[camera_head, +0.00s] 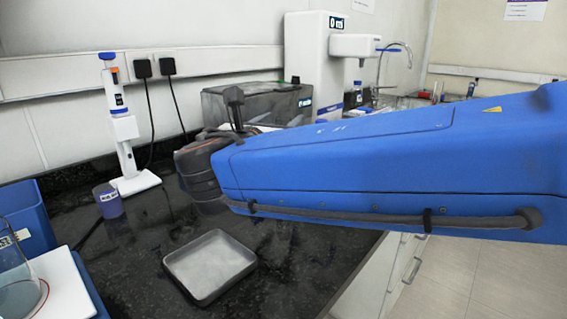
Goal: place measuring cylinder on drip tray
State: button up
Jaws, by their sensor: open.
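A shallow grey square tray (210,266), which looks like the drip tray, lies empty on the dark benchtop at the front middle. I cannot make out a measuring cylinder for sure. A clear glass vessel (18,287) with a label stands on a white plate at the left edge, cut off by the picture. A small purple labelled cup (108,202) stands on the bench behind and left of the tray. My blue arm reaches in from the right across the back of the bench.
A white stand (136,184) holds a pipette-like tool at the back left. A blue bin (28,218) is at the left edge. A dark box (262,100) and a white machine (314,62) stand behind my arm. Bare bench surrounds the grey tray; the bench edge is to its right.

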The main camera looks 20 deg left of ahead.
aim_at(285, 119)
jog(key=shift+w+a+f, duration=0.1)
jog(key=shift+w+f, duration=0.05)
jog(key=shift+w, duration=1.5)
jog(key=shift+w+a+f, duration=0.1)
jog(key=shift+w, duration=1.5)
grip_shut()
